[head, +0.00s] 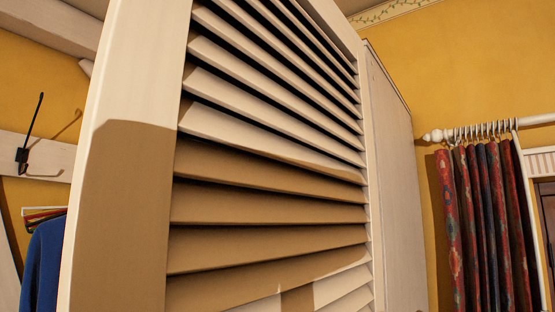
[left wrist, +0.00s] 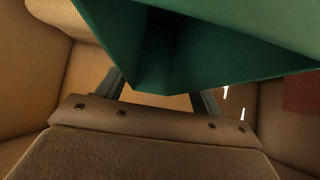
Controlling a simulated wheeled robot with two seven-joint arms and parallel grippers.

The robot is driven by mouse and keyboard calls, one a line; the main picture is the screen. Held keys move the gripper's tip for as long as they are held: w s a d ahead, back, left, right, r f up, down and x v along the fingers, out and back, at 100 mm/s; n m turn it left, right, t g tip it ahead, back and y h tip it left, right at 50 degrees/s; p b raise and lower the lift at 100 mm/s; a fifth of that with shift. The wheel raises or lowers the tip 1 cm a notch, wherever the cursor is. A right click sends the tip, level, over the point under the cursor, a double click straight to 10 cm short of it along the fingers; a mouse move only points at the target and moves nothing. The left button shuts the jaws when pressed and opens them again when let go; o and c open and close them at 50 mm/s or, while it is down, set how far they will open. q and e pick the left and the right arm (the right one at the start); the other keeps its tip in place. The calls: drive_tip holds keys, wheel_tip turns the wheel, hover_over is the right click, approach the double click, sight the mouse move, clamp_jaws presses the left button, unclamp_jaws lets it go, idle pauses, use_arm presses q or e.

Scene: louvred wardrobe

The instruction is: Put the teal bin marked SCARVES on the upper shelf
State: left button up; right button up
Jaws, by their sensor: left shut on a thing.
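The teal bin (left wrist: 215,40) fills the top of the left wrist view, very close to the camera. No SCARVES label can be read on the part that shows. My left gripper (left wrist: 162,98) is shut on the bin, with a finger showing at each side below it. The exact contact is hidden behind the bin. Neither gripper shows in the head view. The upper shelf cannot be made out in either view. A white louvred wardrobe door (head: 145,200) stands close in front of the head camera and hides what is behind it.
A blue garment (head: 42,265) hangs at the left, below a black hook (head: 22,158) on a pale rail. Patterned curtains (head: 485,220) hang from a white rod at the right. In the left wrist view, tan surfaces surround the gripper, with a reddish thing (left wrist: 301,92) at the right edge.

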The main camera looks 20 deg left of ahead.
use_arm(q)
drive_tip(key=p+x, duration=0.2)
drive_tip(key=shift+w, duration=0.4)
drive_tip(key=shift+d+f, duration=0.15)
drive_tip(key=shift+d, duration=0.05)
drive_tip(key=shift+f, duration=0.1)
drive_tip(key=shift+a+f+b, duration=0.1)
drive_tip(key=shift+f+b, duration=0.3)
drive_tip(key=shift+b, duration=0.1)
drive_tip(key=o, duration=1.5)
